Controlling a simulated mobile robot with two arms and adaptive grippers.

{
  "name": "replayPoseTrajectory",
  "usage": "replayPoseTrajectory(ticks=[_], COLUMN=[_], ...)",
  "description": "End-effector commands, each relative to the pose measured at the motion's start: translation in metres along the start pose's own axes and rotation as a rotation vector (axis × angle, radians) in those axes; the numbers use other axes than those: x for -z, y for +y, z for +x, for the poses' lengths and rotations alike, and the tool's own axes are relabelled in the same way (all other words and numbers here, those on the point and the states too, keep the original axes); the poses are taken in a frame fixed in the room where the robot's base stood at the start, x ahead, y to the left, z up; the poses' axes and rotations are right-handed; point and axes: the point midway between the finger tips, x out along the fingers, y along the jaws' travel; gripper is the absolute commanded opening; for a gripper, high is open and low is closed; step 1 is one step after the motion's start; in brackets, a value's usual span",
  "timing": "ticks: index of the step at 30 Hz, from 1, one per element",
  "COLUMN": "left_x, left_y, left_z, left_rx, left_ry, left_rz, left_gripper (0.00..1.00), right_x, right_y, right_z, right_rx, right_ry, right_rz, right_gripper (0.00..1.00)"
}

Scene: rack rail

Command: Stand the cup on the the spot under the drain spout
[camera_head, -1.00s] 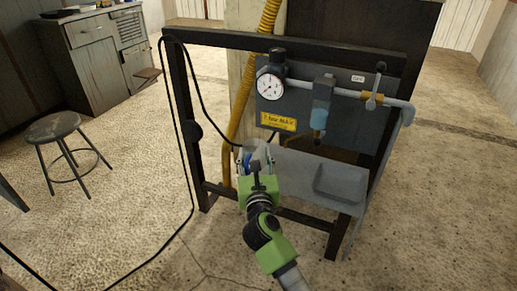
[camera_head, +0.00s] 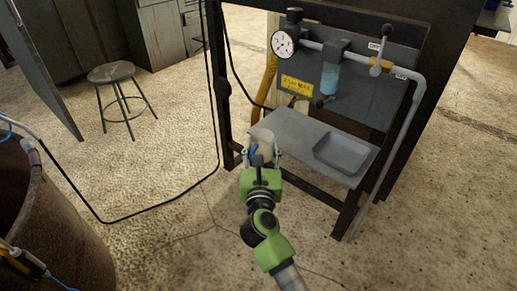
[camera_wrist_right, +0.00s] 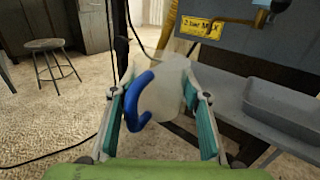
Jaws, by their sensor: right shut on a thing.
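A translucent whitish cup (camera_head: 262,139) with a blue handle is held by my right gripper (camera_head: 262,160), just in front of the left end of the grey rack shelf (camera_head: 290,124). In the right wrist view the cup (camera_wrist_right: 165,88) sits between the two fingers, its handle toward the camera. The fingers are shut on it. The filter bowl (camera_head: 330,78) hangs from the pipe, with the drain spout (camera_head: 323,102) low beneath it, behind and right of the cup. I cannot make out a marked spot on the shelf.
A shallow grey tray (camera_head: 343,165) takes up the right part of the shelf. A dark rack post (camera_head: 222,90) stands left of the cup, with a black hose. A rusty barrel (camera_head: 50,225) is at the lower left, and a stool (camera_head: 113,75) stands behind.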

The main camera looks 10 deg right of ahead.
Motion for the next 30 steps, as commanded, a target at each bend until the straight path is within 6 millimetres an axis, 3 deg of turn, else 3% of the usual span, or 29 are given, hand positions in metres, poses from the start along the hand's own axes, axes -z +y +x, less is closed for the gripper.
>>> replayPoseTrajectory(ticks=[15, 30], left_x=[-0.001, 0.000], left_y=[0.000, -0.001], left_z=[-0.018, -0.021], left_rx=[0.000, 0.001], left_ry=[0.010, 0.011], left_rz=[-0.002, -0.002], left_gripper=[0.40, 0.40], right_x=[0.009, 0.011], right_y=[-0.033, -0.063], right_z=[0.042, 0.082], right_rx=[0.001, 0.001], right_ry=[-0.001, -0.001], right_rz=[-0.002, -0.001], right_gripper=[0.21, 0.21])
